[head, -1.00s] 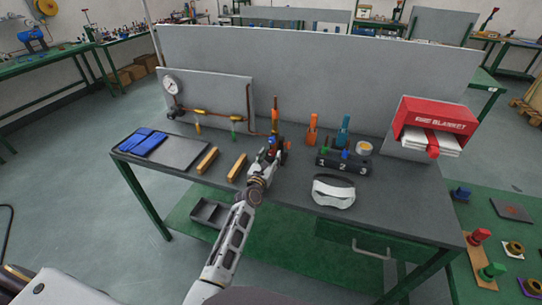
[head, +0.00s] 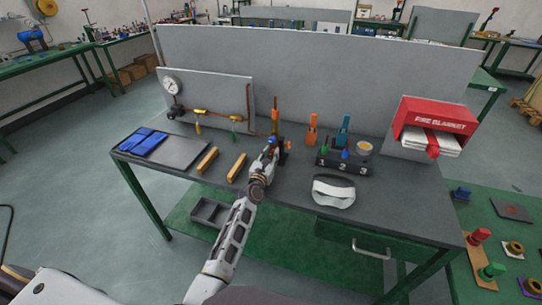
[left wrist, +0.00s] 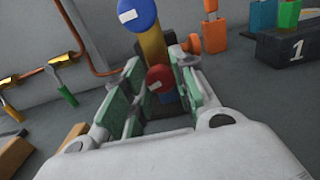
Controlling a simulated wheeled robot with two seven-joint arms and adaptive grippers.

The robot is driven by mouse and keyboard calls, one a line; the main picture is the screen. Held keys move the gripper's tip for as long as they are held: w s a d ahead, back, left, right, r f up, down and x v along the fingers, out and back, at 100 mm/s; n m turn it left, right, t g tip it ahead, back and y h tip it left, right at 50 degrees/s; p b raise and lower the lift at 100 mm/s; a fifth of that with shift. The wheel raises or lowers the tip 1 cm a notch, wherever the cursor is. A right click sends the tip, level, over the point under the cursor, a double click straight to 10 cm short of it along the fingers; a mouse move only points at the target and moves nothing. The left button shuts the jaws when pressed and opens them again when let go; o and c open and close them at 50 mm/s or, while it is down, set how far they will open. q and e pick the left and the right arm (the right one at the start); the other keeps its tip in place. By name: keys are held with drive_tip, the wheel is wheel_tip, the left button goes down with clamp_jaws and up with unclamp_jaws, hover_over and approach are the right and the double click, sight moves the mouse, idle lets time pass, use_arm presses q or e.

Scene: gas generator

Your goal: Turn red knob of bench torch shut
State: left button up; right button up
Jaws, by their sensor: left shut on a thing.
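The bench torch (head: 275,120) stands upright on the bench, an orange upper part above its valve. In the left wrist view its brass-coloured body (left wrist: 152,45) carries a blue knob (left wrist: 138,15) at the top and a red knob (left wrist: 158,77) lower down. My left gripper (head: 272,148) is at the torch in the head view. In the left wrist view its green-padded fingers (left wrist: 161,80) stand on both sides of the red knob and are shut on it. The knob's underside and the torch's lower part are partly hidden. My right gripper is not in view.
A numbered block (head: 343,165) with coloured pieces and a white headset-like object (head: 333,191) stand right of the gripper. Two wooden bars (head: 237,167) lie left. A copper pipe panel (head: 210,95) and a fire blanket box (head: 435,118) stand behind. Bare bench lies in front.

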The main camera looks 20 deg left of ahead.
use_arm(q)
drive_tip(key=shift+m, duration=0.6)
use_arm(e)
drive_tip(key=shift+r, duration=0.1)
use_arm(q)
drive_tip(key=shift+m, duration=0.6)
drive_tip(key=m+p, duration=0.1)
drive_tip(key=m, duration=0.4)
drive_tip(key=shift+d+m, duration=0.1)
drive_tip(key=shift+m, duration=0.2)
drive_tip(key=m+p, duration=0.1)
drive_tip(key=m, duration=0.5)
drive_tip(key=shift+p, duration=0.35)
drive_tip(key=m+p, duration=0.1)
drive_tip(key=m, duration=0.3)
drive_tip(key=shift+f, duration=0.1)
drive_tip(key=shift+f+m+p, duration=0.1)
drive_tip(key=shift+m+p, duration=0.25)
drive_tip(key=shift+m, duration=1.25)
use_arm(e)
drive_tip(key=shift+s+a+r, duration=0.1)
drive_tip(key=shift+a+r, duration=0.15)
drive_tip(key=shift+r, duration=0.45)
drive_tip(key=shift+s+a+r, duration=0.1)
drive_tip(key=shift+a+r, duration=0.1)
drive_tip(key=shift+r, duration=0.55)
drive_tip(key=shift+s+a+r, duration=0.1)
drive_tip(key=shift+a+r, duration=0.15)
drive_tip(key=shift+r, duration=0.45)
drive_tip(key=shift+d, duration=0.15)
